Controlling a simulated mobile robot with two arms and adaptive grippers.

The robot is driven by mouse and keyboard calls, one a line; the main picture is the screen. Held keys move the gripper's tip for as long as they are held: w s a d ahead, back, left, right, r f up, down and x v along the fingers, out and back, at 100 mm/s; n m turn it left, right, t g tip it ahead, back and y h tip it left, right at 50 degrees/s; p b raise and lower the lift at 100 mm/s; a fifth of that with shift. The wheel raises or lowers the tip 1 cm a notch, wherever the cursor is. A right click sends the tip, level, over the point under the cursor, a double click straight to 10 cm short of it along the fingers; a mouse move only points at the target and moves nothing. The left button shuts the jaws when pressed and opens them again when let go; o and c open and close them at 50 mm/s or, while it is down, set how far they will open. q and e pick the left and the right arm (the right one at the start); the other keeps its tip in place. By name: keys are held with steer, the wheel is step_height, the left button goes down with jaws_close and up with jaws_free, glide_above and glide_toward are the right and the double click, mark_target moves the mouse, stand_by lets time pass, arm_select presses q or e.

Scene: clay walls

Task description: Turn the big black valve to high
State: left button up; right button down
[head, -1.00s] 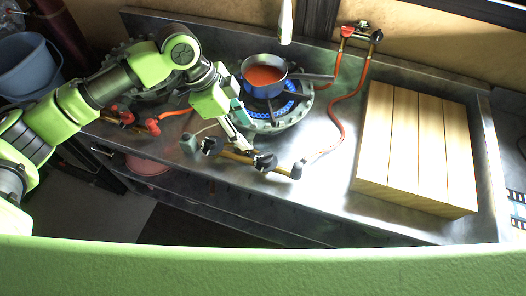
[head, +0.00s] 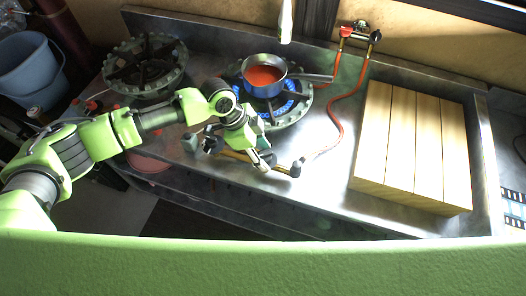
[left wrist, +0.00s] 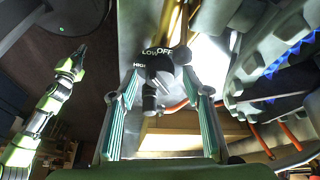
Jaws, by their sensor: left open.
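The big black valve (left wrist: 158,66) shows in the left wrist view, marked HIGH, LOW and OFF, with a black handle pointing down in the picture. My left gripper (left wrist: 157,88) is open, its teal-padded fingers on either side of the handle, with a gap on both sides. In the head view my left gripper (head: 263,157) is over the brass gas pipe at the front of the lit burner and mostly hides the valve. A green arm of mine, seemingly the right, shows small at the left of the left wrist view; its gripper (left wrist: 77,57) is too small to read.
A pot of red soup (head: 265,76) stands on the lit burner (head: 291,108) with blue flames. A red hose (head: 334,118) runs along the counter. A wooden slatted block (head: 413,150) is at right. A second burner (head: 145,66) is at back left. Smaller black knobs (head: 296,168) flank the pipe.

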arm_select(q)
steer(key=c, duration=1.1)
steer(key=shift+o, duration=0.2)
arm_select(e)
steer(key=shift+d, duration=0.3)
arm_select(q)
steer(key=shift+r+p, duration=0.1)
steer(key=shift+p, duration=0.25)
steer(key=n+p, duration=0.2)
steer(key=p, duration=0.1)
steer(key=n+t+p, duration=0.1)
steer(key=n+p, duration=0.1)
steer(key=p, duration=0.1)
steer(key=n+t+p, duration=0.1)
steer(key=n+p, duration=0.1)
steer(key=p, duration=0.1)
steer(key=shift+s+d+r+n, duration=0.15)
steer(key=shift+s+r+n, duration=0.1)
steer(key=shift+n, duration=0.15)
steer(key=shift+f+n+t+y+p, duration=0.15)
steer(key=shift+n+t+y+p, duration=0.45)
steer(key=shift+n+p, duration=0.6)
steer(key=shift+f+n+p, duration=0.1)
steer(key=shift+n+p, duration=0.2)
steer(key=shift+n, duration=0.1)
arm_select(e)
step_height(320, 180, up, 13)
steer(key=shift+f, duration=0.2)
